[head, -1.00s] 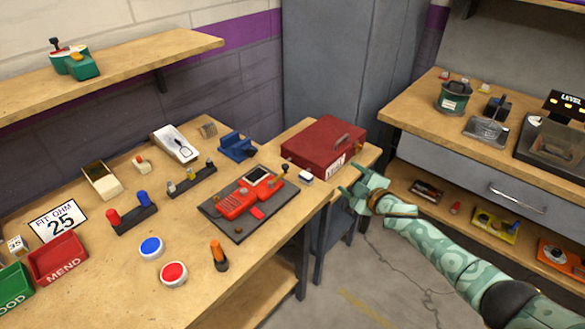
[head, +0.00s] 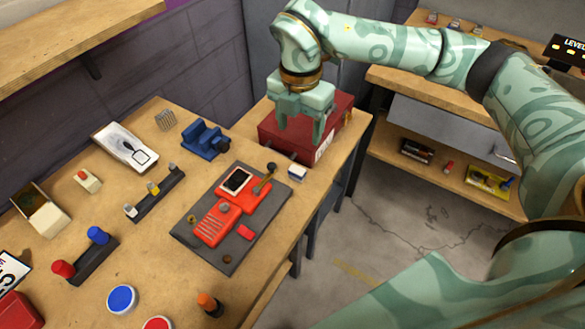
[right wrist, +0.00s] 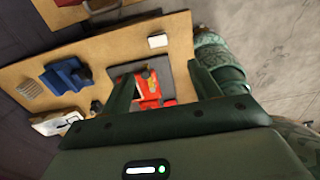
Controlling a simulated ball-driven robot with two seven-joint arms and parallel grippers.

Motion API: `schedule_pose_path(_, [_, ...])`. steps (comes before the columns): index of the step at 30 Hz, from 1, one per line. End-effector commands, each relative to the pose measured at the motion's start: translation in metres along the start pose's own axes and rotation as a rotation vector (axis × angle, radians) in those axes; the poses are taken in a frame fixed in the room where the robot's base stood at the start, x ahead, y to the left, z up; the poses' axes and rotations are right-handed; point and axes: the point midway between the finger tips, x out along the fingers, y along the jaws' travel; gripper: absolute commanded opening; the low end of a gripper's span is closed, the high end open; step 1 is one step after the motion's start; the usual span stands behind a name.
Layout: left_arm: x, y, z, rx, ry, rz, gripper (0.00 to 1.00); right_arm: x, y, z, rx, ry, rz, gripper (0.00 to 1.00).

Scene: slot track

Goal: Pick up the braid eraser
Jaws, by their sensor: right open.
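A small white block with a blue lower part (head: 297,173) fits the eraser. It lies flat near the right edge of the workbench, beside the red toolbox. It also shows as a white block in the right wrist view (right wrist: 157,41), ahead of the fingers. My right gripper (head: 300,130) hangs fingers down in front of the red toolbox, above and behind the block. In the right wrist view its fingers (right wrist: 158,80) are spread with nothing between them that they touch. My left gripper is out of view.
The red toolbox (head: 342,131) stands just behind the block. A red device (head: 222,214) with an upright black-knobbed lever (head: 266,178) lies on a dark mat (head: 258,230) to the left. A blue vise (head: 204,140) stands farther left. Open floor lies right of the bench.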

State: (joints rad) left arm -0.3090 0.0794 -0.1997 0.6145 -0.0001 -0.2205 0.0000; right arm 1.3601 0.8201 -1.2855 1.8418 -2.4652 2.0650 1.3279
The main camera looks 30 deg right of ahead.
Motion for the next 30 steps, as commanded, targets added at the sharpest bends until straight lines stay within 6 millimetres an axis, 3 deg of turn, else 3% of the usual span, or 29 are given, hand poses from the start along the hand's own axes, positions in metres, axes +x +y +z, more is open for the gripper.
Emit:
schedule_pose_path(3, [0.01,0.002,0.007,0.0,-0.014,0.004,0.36,0.035,0.0,-0.001,-0.003,0.004,-0.006,0.62])
schedule_pose_path(9, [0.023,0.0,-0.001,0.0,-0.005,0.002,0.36,0.081,0.0,-0.001,-0.003,0.005,-0.005,0.62])
schedule_pose_path(19, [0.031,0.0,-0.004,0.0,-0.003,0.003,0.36,0.108,0.001,-0.001,-0.006,0.003,0.0,0.62])
schedule_pose_path(27, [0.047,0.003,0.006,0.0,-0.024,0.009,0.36,0.15,0.002,0.0,-0.005,0.004,-0.002,0.62])
schedule_pose_path(30, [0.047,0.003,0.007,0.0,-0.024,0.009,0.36,0.151,0.002,0.0,-0.005,0.002,0.0,0.62])
